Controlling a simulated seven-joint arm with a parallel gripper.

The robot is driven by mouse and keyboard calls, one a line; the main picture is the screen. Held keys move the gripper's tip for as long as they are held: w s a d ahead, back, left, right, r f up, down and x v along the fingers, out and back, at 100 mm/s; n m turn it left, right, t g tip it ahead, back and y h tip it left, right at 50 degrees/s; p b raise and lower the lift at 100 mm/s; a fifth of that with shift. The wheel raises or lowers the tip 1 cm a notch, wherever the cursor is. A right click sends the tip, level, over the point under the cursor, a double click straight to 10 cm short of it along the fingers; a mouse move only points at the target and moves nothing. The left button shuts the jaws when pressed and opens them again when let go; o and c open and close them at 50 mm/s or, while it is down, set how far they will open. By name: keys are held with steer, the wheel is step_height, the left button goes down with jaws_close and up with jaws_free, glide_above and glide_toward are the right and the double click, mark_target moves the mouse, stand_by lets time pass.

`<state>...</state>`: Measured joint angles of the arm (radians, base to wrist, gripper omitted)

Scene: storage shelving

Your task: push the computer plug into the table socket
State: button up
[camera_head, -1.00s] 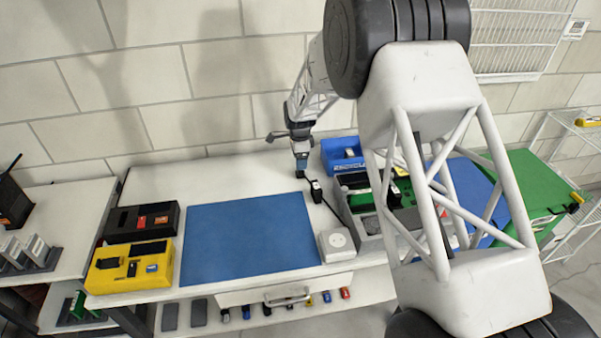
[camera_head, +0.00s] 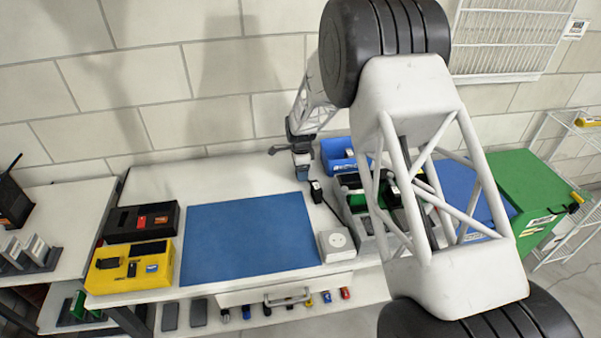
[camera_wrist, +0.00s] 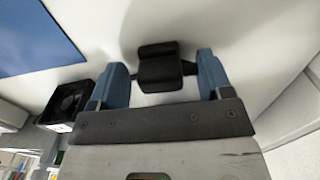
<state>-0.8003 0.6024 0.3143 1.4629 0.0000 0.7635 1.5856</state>
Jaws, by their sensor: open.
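The black computer plug (camera_head: 316,190) lies on the white table near the right edge of the blue mat, with a dark cable running to the right. In the wrist view the black plug (camera_wrist: 160,72) shows between the two blue fingers of my gripper (camera_wrist: 163,78), with a gap on each side. In the head view my gripper (camera_head: 302,173) is open, just behind and left of the plug. The white table socket (camera_head: 336,242), a box with a round face, sits at the table's front, right of the mat.
The blue mat (camera_head: 248,238) covers the table's middle. Black (camera_head: 140,220) and yellow (camera_head: 130,266) cases stand at left. A blue bin (camera_head: 343,155) and a grey organiser (camera_head: 368,241) stand right of the plug. The table behind the mat is clear.

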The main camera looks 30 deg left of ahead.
steer(key=shift+f, duration=0.1)
stand_by(0.5)
steer(key=c, duration=1)
steer(key=shift+o, duration=0.2)
steer(key=shift+r, duration=5)
steer(key=shift+d, duration=0.1)
steer(key=s+d+n, duration=0.9)
steer(key=s+d, duration=0.1)
steer(key=d, duration=0.3)
steer(key=s+d+r+n, duration=0.1)
steer(key=s+d+n, duration=0.8)
steer(key=d, duration=0.4)
steer(key=shift+s+d+r, duration=0.2)
steer(key=shift+s+d, duration=0.1)
steer(key=shift+s, duration=0.55)
